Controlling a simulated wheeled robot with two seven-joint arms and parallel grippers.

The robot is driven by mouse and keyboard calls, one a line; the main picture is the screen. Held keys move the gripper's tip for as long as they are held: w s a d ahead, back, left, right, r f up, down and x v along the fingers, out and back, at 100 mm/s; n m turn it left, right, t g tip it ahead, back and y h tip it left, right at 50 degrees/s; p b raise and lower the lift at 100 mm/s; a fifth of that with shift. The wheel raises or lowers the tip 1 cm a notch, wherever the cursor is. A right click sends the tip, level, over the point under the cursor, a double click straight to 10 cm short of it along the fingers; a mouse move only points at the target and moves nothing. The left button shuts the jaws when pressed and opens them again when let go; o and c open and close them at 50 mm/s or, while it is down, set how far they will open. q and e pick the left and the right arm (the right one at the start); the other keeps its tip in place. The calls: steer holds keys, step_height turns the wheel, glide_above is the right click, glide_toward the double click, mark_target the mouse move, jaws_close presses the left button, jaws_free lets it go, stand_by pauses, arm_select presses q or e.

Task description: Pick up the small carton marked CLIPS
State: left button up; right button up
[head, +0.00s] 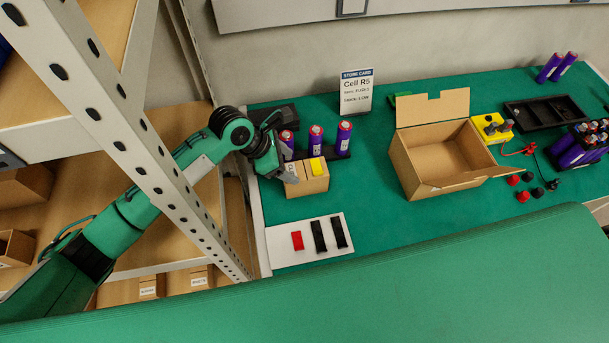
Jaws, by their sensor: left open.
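Two small brown cartons stand side by side near the left end of the green bench. The left carton (296,187) has a white label on top, partly hidden by my gripper; I cannot read it as CLIPS. The right carton (316,183) has a yellow patch on top. My left gripper (282,165) is open at the left carton's upper left edge. Whether it touches the carton, or has a finger on each side, I cannot tell. My right gripper is not in view.
Purple cells (316,140) stand in a dark holder just behind the cartons. A white plate (284,258) with one red and two black pieces lies in front. An open box (408,165) stands to the right. A shelf post (125,130) crosses before my left arm.

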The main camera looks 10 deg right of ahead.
mark_target(300, 170)
arm_select(q)
steer(key=x, duration=0.7)
steer(key=shift+s+d+f+p, duration=0.1)
steer(key=shift+s+d+p, duration=0.05)
steer(key=shift+d+p, duration=0.2)
steer(key=shift+a, duration=0.1)
steer(key=shift+c, duration=0.2)
steer(key=c, duration=0.9)
steer(key=shift+c, duration=0.2)
